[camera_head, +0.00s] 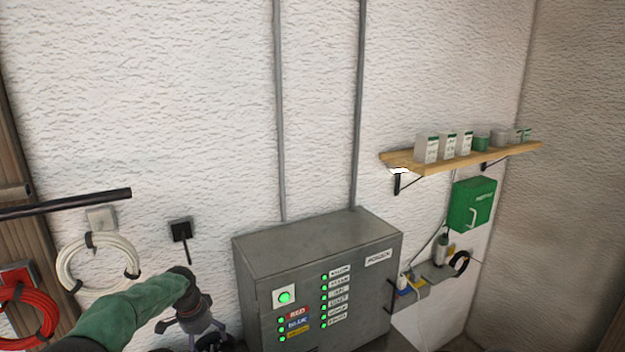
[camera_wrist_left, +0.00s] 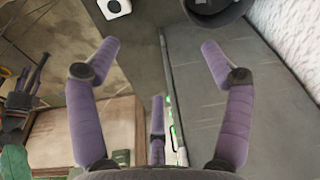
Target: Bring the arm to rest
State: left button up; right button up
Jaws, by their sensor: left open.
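My left arm (camera_head: 130,310), in a green sleeve, comes in from the lower left in the head view. Its gripper (camera_head: 192,335) hangs low, just left of the grey control cabinet, with its fingers pointing down and spread. In the left wrist view my left gripper (camera_wrist_left: 158,62) shows its purple padded fingers wide apart, with nothing between them. A third, shorter finger stands between the two long ones.
The grey cabinet (camera_head: 315,245) with green lights stands close to the gripper's right. White (camera_head: 98,262) and red (camera_head: 28,312) cable coils hang at left. A wooden shelf (camera_head: 465,158) with small boxes and a green case (camera_head: 472,204) are on the wall at right.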

pick_arm(q)
jog(key=s+d+f+n+h, duration=0.1)
jog(key=s+d+f+n, duration=0.1)
jog(key=s+d+f, duration=0.35)
jog(key=s+d+f+n, duration=0.1)
jog(key=s+d+f, duration=0.2)
jog(key=f, duration=0.6)
jog(key=s+d+f+n+h, duration=0.1)
jog(key=s+d+f+n, duration=0.1)
jog(key=s+d+f, duration=0.35)
jog(key=s+d+f+n, duration=0.2)
jog(key=s+f, duration=0.1)
jog(key=s, duration=0.4)
jog(key=s+d+f+n+g, duration=0.1)
jog(key=s+d+f+n, duration=0.15)
jog(key=s, duration=0.45)
jog(key=s+d+f+n, duration=0.15)
jog(key=s+f, duration=0.25)
jog(key=s, duration=0.4)
notch_tip(320, 180, down, 34)
jog(key=b, duration=3.4)
jog(key=shift+a+h, duration=0.15)
jog(key=shift+h, duration=0.25)
